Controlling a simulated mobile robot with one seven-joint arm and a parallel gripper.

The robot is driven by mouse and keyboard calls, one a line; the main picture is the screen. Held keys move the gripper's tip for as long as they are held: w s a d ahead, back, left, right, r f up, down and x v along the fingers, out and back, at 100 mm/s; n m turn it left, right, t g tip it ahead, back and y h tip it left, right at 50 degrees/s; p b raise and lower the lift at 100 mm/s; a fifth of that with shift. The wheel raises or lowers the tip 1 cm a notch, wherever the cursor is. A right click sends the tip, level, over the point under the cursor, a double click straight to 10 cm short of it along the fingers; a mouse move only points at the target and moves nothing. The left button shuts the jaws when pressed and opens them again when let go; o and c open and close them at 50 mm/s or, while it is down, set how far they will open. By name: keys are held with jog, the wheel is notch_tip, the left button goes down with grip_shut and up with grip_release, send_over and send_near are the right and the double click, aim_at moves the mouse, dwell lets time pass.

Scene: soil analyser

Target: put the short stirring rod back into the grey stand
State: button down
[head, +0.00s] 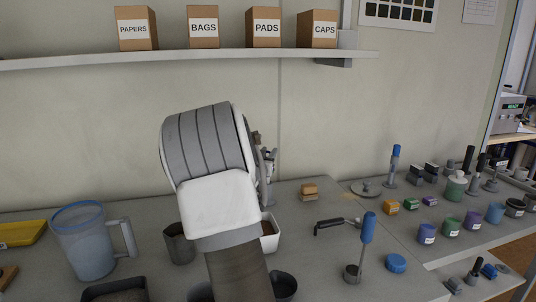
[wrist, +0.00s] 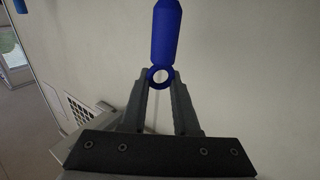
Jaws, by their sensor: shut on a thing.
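In the wrist view my gripper (wrist: 160,78) is shut on a blue-handled rod (wrist: 166,35), which I take for the short stirring rod. Its blue collar sits at the fingertips, and a thin pale shaft shows between the fingers. In the head view my arm hides the held rod and most of the gripper. A small grey holder (head: 352,274) on the bench, right of my arm, has another blue-handled tool (head: 368,228) upright at it. A further blue-handled tool (head: 395,153) stands upright farther back. I cannot tell for certain which holder is the grey stand.
A blue-rimmed jug (head: 85,245) and a yellow tray (head: 22,233) are at left. A grey beaker (head: 178,245) and a white dish (head: 270,232) flank my arm. A black-handled tool (head: 335,226) lies right of it. Several small jars crowd the right. A shelf (head: 190,57) runs above.

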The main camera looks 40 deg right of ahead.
jog(key=c, duration=0.7)
grip_release()
jog(key=shift+o, duration=0.2)
jog(key=shift+r+p, duration=0.25)
jog(key=shift+p, duration=0.15)
jog(key=s+a+n+t+y+p, duration=0.1)
jog(key=s+a+n+y, duration=0.3)
jog(key=a, duration=0.8)
jog(key=s+a+r+n+y, duration=0.15)
jog(key=a+y, duration=0.35)
jog(key=a, duration=0.7)
jog(key=s+a+n+t+y+p, duration=0.1)
jog(key=s+a+n+y, duration=0.3)
jog(key=a, duration=0.8)
jog(key=s+a+f+n+g+y, duration=0.1)
jog(key=s+a, duration=0.3)
jog(key=s, duration=0.5)
jog(key=s+a+f+n+g+y, duration=0.1)
jog(key=s+a+g, duration=0.3)
jog(key=s, duration=0.5)
jog(key=shift+s+a+f+g, duration=0.2)
jog(key=shift+s+f+g, duration=0.15)
jog(key=shift+f, duration=0.2)
